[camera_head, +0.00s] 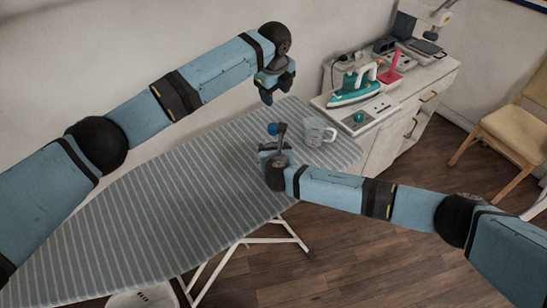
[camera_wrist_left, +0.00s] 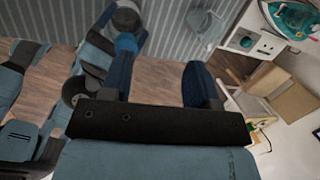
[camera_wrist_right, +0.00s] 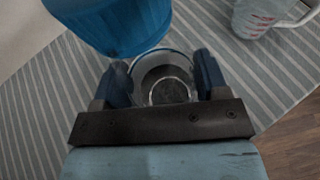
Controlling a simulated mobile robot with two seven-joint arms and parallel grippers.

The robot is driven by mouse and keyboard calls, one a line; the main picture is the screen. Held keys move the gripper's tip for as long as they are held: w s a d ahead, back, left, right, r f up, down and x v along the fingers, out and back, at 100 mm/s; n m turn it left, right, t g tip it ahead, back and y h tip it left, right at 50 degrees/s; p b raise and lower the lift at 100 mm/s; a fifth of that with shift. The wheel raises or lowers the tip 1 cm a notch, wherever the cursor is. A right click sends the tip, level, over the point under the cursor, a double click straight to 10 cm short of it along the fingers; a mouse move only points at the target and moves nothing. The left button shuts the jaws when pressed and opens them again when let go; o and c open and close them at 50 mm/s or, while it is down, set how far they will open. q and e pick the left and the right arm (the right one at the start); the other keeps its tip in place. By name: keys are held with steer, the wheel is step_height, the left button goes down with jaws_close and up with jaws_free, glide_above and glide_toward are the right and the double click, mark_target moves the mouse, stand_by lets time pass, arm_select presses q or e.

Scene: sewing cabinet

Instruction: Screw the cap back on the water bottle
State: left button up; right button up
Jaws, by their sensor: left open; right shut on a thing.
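My right gripper (camera_head: 272,152) is low over the striped board. It is shut on a clear, round-walled body, seemingly the water bottle (camera_wrist_right: 165,72), which shows between its fingers in the right wrist view. A blue rounded piece, seemingly the cap (camera_head: 272,129), is just above that gripper. It fills the top left of the right wrist view (camera_wrist_right: 118,22) and also shows in the left wrist view (camera_wrist_left: 125,43). I cannot tell whether it is seated on the bottle. My left gripper (camera_head: 277,88) is open and empty, above and apart from the cap.
The striped ironing board (camera_head: 150,210) has a clear left part. A clear measuring jug (camera_head: 318,133) with red marks stands close right of my right gripper. The white cabinet (camera_head: 390,125) behind carries a teal iron (camera_head: 352,88). A chair (camera_head: 515,130) stands at right.

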arm_select(q)
steer(key=w+d+r+n+t+h, duration=0.2)
steer(key=w+d+r+t+h, duration=0.2)
steer(key=w+r+t, duration=0.7)
steer(key=s+d+r+m+g+h, duration=0.3)
steer(key=s+d+r+m+h, duration=0.35)
steer(key=d+m+h, duration=0.45)
steer(key=s+a+f+m+g+y, duration=0.2)
steer(key=s+f+m+g+y, duration=0.25)
steer(key=s+f+g, duration=0.5)
steer(key=a+f+n+y, duration=0.1)
steer(key=a+f+y, duration=0.1)
steer(key=a+y, duration=0.1)
steer(key=w+a+f+n+y, duration=0.1)
steer(key=a+f+y, duration=0.2)
steer(key=a+y, duration=0.1)
steer(key=a+f+n+g+y, duration=0.1)
steer(key=a+f+y, duration=0.2)
steer(key=a, duration=0.2)
steer(key=shift+w+a+f+y, duration=0.15)
steer(key=shift+w+a+y, duration=0.1)
steer(key=shift+a, duration=0.55)
